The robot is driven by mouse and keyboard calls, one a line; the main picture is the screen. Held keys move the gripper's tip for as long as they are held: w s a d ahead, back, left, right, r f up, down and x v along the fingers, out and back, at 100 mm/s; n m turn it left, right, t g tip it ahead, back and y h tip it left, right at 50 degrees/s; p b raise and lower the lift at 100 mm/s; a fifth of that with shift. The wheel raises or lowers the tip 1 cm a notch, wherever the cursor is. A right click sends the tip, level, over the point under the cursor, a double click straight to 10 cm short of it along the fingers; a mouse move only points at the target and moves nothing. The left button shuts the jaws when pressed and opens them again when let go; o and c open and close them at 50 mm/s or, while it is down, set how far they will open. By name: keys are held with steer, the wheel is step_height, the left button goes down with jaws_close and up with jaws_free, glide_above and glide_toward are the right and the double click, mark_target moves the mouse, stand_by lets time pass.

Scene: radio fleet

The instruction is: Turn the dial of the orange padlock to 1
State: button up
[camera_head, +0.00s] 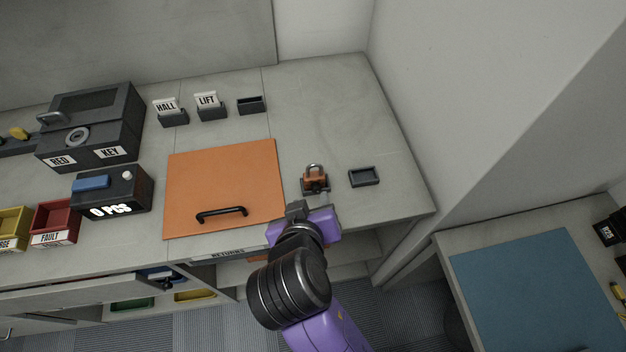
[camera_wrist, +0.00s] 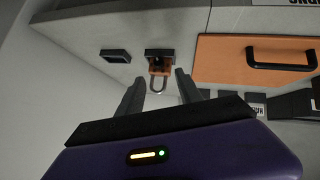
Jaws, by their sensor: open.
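The orange padlock (camera_head: 314,182) stands on the grey counter, right of the orange panel, with its metal shackle up and a dark part at its front. In the wrist view the padlock (camera_wrist: 160,66) shows beyond and between my two fingers. My gripper (camera_head: 297,209) is open and empty, just in front of the padlock and apart from it. Its open fingers also show in the wrist view (camera_wrist: 160,90). The dial's numbers are too small to read.
An orange panel (camera_head: 222,188) with a black handle (camera_head: 221,214) lies left of the padlock. A small empty dark tray (camera_head: 363,177) sits to the right. HALL (camera_head: 172,112) and LIFT (camera_head: 209,107) card holders stand behind. The counter's right end is mostly clear.

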mark_target(316, 190)
steer(key=p+x, duration=0.1)
steer(key=x, duration=0.6)
steer(key=shift+w+d+f, duration=0.15)
steer(key=shift+f, duration=0.25)
steer(key=shift+c, duration=0.4)
jaws_close()
